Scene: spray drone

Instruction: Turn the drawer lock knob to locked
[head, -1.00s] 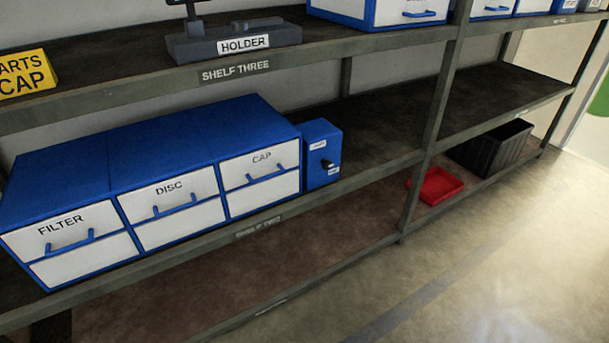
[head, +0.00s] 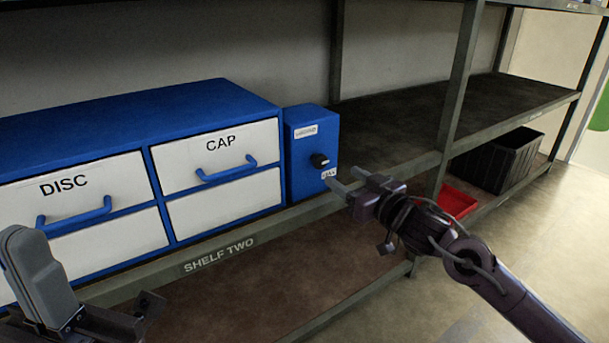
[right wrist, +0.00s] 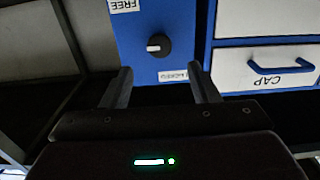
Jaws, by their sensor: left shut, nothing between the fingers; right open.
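The lock knob (head: 319,160) is round and black with a white mark, on the front of a blue box (head: 313,115) beside the CAP drawer. An upper label (head: 305,131) and a lower FREE label (head: 329,173) are on the box. In the right wrist view, upside down, the knob (right wrist: 157,46) sits between the FREE label (right wrist: 124,4) and the LOCKED label (right wrist: 174,75); its white mark lies to the left. My right gripper (head: 344,179) is open, in front of the box and apart from the knob. My left gripper (head: 32,270) is shut, empty, at lower left.
The blue cabinet (head: 140,118) with white DISC and CAP drawers adjoins the box on shelf two (head: 218,256). A shelf post (head: 459,90) stands to the right. A red tray (head: 457,201) and black crate (head: 497,160) are lower right. The shelf right of the box is clear.

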